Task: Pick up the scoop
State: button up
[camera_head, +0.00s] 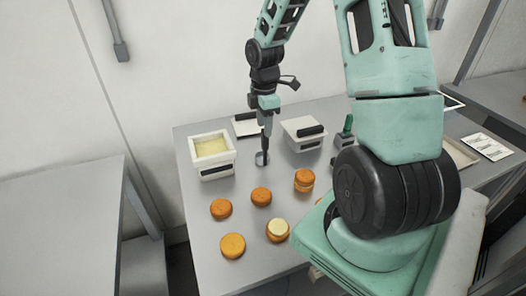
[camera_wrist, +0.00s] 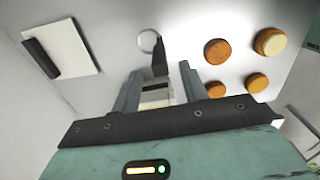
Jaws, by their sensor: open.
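The scoop (camera_head: 262,158) lies on the steel table, its round metallic end just below my gripper (camera_head: 266,133) in the head view. In the wrist view the scoop's dark handle (camera_wrist: 160,57) points toward the space between my fingertips, with its pale ring end farther off. My gripper (camera_wrist: 158,72) is open and empty, and its two fingers stand on either side of the handle's line. In the head view the handle is largely hidden or merges with my gripper. I cannot tell the exact height of my fingertips above it.
A white tub of pale yellow filling (camera_head: 196,143) stands left of my gripper. A white lidded container (camera_head: 298,144) stands to the right, and a flat white lid with a dark handle (camera_wrist: 70,46) lies behind. Several orange-brown rounds (camera_head: 233,245) lie in front. A green-topped item (camera_head: 347,126) stands farther right.

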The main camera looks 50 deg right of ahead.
aim_at(265, 149)
jog(key=shift+s+d+f+p, duration=0.1)
jog(key=shift+f+p, duration=0.35)
jog(key=shift+f, duration=1.1)
jog(key=shift+s+f+p, duration=0.1)
jog(key=shift+f+p, duration=0.35)
jog(key=shift+f, duration=1.05)
jog(key=shift+w, duration=0.1)
grip_shut()
